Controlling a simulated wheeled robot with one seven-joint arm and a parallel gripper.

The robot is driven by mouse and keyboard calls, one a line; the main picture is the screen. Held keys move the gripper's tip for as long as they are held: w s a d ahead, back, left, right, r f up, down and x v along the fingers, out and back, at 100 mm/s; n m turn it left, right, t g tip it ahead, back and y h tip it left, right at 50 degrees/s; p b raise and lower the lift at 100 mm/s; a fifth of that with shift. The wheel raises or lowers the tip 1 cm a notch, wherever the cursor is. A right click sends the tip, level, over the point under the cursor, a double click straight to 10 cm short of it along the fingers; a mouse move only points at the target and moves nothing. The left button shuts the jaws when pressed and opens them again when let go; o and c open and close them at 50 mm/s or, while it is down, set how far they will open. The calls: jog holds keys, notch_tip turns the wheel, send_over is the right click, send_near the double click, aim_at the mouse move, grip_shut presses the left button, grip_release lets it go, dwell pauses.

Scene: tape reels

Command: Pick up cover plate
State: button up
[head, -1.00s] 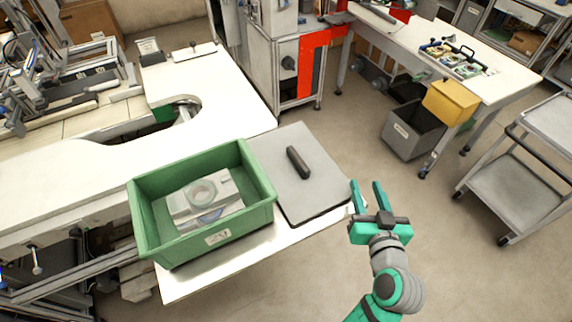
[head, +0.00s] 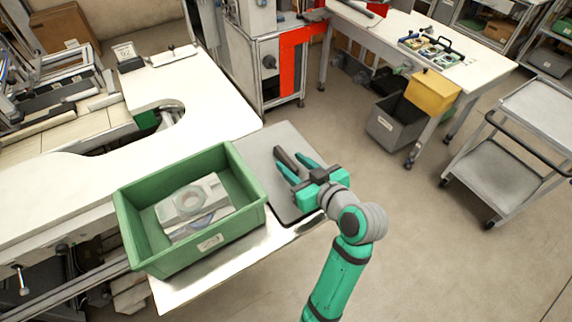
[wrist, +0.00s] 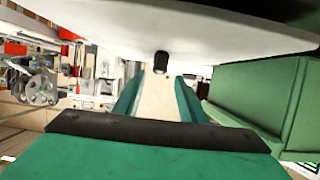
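The cover plate (head: 262,149) is a flat grey sheet with a dark bar handle (head: 287,158), lying on the white table beside the green bin. My gripper (head: 292,160) is at the handle's right side in the head view, fingers apart and empty, pointing toward the handle. The fingers and gripper body hide part of the plate. In the wrist view the handle (wrist: 160,63) shows end-on, centred between and beyond the two green fingers, against the pale underside-like expanse of the plate (wrist: 215,42).
The green bin (head: 250,176) stands close left of the plate, with a grey-white box and a tape reel inside. It also shows at the right in the wrist view (wrist: 250,100). The white table's (head: 190,284) front edge is near my arm.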

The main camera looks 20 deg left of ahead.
aim_at(285, 156)
jog(key=x, duration=0.4)
jog(key=shift+w+a+f, duration=0.15)
jog(key=shift+w+f, duration=0.1)
jog(key=shift+w, duration=0.1)
jog(key=shift+c, duration=0.7)
grip_shut()
jog(key=shift+r, duration=0.15)
